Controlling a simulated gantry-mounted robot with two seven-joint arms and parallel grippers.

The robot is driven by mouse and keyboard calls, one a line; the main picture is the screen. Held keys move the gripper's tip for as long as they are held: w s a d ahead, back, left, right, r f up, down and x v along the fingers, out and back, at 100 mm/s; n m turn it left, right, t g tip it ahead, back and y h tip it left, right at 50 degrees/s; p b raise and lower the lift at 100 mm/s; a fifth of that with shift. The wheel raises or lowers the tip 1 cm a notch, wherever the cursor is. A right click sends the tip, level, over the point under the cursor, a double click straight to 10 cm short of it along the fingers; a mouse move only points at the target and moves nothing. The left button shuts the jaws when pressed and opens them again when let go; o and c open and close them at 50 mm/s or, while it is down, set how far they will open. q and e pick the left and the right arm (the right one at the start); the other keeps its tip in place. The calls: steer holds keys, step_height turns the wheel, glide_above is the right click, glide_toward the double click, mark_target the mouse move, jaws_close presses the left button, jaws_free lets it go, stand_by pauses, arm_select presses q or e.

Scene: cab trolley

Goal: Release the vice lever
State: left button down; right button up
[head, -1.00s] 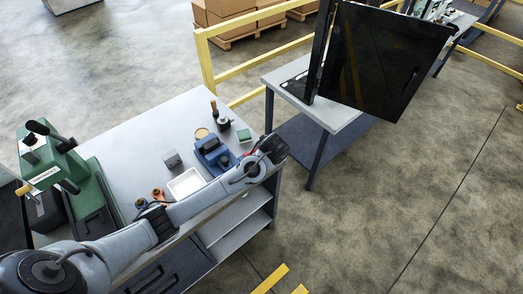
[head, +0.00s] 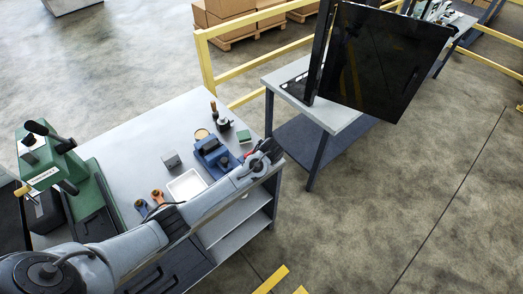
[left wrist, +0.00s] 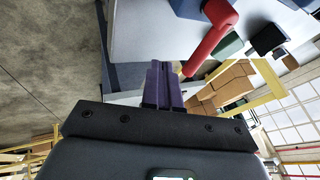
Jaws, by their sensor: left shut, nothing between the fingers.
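The blue vice (head: 208,150) stands on the grey bench near its right end, just behind my left arm. In the left wrist view part of its blue body (left wrist: 188,7) shows at the top edge, with the red lever (left wrist: 214,36) beside it, slanting down to the left. My left gripper (left wrist: 163,68) is shut and empty. Its fingertips appear close to the lever's free end, to its left in that view; I cannot tell whether they touch. My right gripper is not in view.
The bench top (head: 150,125) also holds a white tray (head: 187,184), a grey block (head: 171,160), a green block (head: 244,136) and a green press (head: 55,165). A second table (head: 335,115) with a dark screen (head: 385,60) stands behind. Yellow rails (head: 235,25) run behind the bench.

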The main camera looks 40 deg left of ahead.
arm_select(q)
steer(key=shift+w+a+f, duration=0.1)
steer(key=shift+a, duration=0.8)
steer(key=shift+w+a+f, duration=0.1)
steer(key=shift+a, duration=0.75)
